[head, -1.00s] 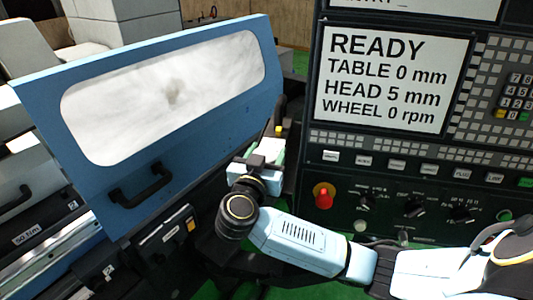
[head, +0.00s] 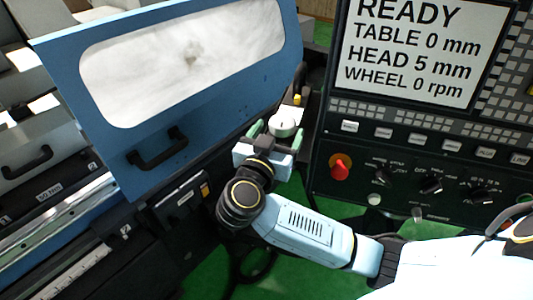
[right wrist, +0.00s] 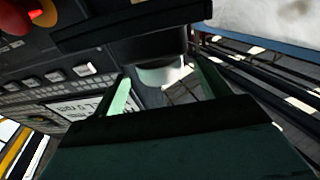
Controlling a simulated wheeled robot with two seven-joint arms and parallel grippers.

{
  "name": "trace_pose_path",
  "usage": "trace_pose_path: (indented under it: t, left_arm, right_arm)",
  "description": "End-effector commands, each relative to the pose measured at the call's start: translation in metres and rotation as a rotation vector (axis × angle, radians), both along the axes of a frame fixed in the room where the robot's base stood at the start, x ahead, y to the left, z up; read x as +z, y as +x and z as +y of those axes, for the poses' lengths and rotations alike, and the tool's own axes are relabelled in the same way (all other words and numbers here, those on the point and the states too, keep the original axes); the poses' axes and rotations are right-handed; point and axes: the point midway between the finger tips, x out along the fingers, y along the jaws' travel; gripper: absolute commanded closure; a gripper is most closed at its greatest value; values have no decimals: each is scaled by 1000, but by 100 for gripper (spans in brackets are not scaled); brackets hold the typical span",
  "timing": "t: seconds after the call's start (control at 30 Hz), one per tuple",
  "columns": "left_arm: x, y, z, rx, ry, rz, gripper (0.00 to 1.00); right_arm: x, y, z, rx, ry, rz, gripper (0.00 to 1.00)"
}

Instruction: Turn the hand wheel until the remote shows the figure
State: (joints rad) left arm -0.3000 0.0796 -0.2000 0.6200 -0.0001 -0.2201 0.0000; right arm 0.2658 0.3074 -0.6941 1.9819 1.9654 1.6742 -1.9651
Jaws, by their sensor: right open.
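A small round white knob (head: 283,119), seemingly the hand wheel, stands between the machine door and the control panel. It also shows as a pale round end under a dark body in the right wrist view (right wrist: 160,74). My right gripper (head: 277,136) is open, its green fingers on either side of the knob; whether they touch it I cannot tell. The fingers (right wrist: 165,82) also show in the right wrist view. The large screen (head: 415,55) reads READY, TABLE 0 mm, HEAD 5 mm, WHEEL 0 rpm. My left gripper is out of view.
A blue door (head: 75,75) with a cloudy window and black handle (head: 157,148) stands left. The control panel (head: 330,125) on the right carries a red button (head: 340,167) and several knobs, close to my right arm. Green floor (head: 315,205) shows between them.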

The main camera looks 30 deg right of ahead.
Motion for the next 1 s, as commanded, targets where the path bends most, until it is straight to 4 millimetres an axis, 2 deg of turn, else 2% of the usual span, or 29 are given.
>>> trace_pose_path:
  t: [0.03,0.2,0.4,1.0]
  left_arm:
    - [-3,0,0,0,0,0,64]
    - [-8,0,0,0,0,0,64]
    - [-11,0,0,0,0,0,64]
    - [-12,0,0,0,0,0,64]
  right_arm:
    - [-2,-8,11,3,8,0,25]
    - [-2,-32,38,2,6,1,25]
    - [-1,-50,58,1,2,-1,25]
    - [0,-54,63,-1,0,-1,25]
